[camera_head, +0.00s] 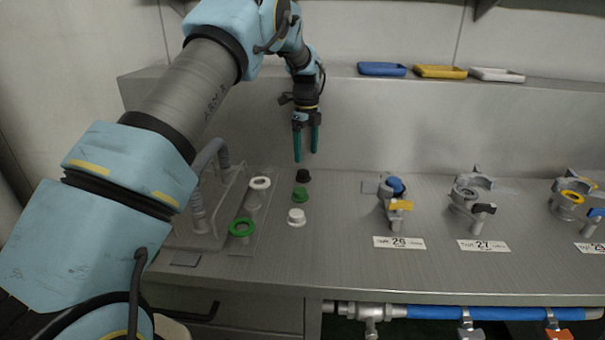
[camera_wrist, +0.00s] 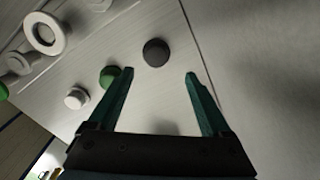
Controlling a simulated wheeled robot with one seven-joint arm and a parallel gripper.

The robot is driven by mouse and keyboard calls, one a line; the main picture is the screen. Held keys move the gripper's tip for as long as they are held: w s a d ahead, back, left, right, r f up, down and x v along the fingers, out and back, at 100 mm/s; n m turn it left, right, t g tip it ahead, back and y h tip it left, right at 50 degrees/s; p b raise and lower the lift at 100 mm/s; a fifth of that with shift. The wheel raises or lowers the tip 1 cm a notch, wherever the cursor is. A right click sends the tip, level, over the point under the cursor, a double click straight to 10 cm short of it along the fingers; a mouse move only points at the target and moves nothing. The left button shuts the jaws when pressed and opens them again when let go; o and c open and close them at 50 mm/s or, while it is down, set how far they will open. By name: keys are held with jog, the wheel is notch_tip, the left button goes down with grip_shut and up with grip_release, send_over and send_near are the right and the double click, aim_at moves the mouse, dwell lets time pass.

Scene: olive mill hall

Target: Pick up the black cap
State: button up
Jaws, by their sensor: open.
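The black cap (camera_head: 303,176) stands on the steel counter, the farthest back in a short row of caps. In the wrist view the black cap (camera_wrist: 156,52) lies beyond the fingertips, in line with the gap between them and nearer the left finger. My gripper (camera_head: 305,158) points down above the counter, over and slightly behind the black cap. It also shows in the wrist view (camera_wrist: 160,73), with its two green fingers apart and nothing between them.
A green cap (camera_head: 300,194) and a white cap (camera_head: 297,217) stand in front of the black one. A rack with white (camera_head: 260,183) and green (camera_head: 242,228) rings is to the left. Numbered valve fittings (camera_head: 395,190) stand right. A wall (camera_head: 430,125) rises behind.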

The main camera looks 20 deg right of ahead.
aim_at(304, 172)
jog(key=f+p, duration=0.2)
jog(key=f, duration=0.1)
jog(key=f+p, duration=0.1)
jog(key=f, duration=0.1)
jog(key=shift+a+f, duration=0.2)
jog(key=shift+a, duration=0.2)
jog(key=shift+f, duration=0.65)
grip_shut()
